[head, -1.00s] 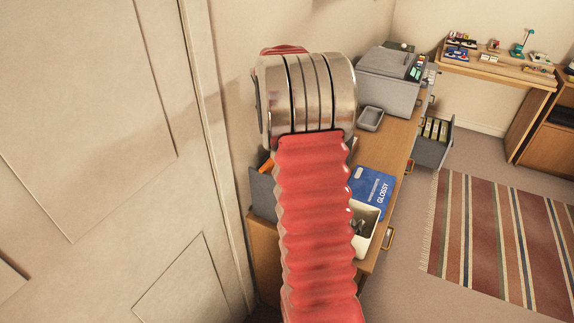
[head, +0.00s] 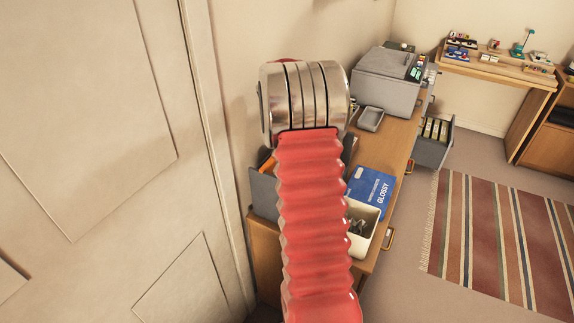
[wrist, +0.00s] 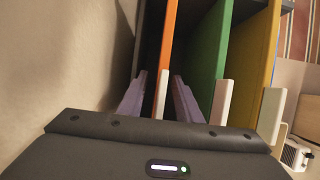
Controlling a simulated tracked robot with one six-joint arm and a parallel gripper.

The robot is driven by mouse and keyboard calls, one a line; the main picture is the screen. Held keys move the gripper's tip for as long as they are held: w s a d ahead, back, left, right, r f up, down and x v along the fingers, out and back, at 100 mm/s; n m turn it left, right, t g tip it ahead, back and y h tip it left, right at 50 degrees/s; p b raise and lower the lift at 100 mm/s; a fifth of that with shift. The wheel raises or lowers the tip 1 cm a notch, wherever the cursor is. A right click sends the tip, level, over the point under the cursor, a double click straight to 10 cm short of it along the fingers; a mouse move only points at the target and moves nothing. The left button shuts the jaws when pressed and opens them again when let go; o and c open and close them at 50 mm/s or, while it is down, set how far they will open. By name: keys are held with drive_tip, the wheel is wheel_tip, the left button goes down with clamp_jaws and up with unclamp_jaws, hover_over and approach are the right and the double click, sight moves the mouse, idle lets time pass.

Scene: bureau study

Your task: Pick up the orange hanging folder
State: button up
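The orange hanging folder (wrist: 168,45) stands on edge in the wrist view, with a white tab at its near end. A sliver of it (head: 268,165) shows in the head view, in a grey file holder (head: 263,192) behind my arm. My gripper (wrist: 158,97) is open, with one purple-grey finger on each side of the orange folder. A gap shows between the folder and each finger. In the head view my arm hides the gripper.
A green folder (wrist: 207,50) stands close to the right of the right finger, then a yellow folder (wrist: 250,65). The wall (wrist: 60,60) is at the left. On the desk are a blue glossy packet (head: 370,188), a cream tray (head: 362,243) and a grey printer (head: 388,82).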

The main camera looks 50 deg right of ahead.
drive_tip(key=shift+c, duration=0.4)
clamp_jaws()
idle(0.6)
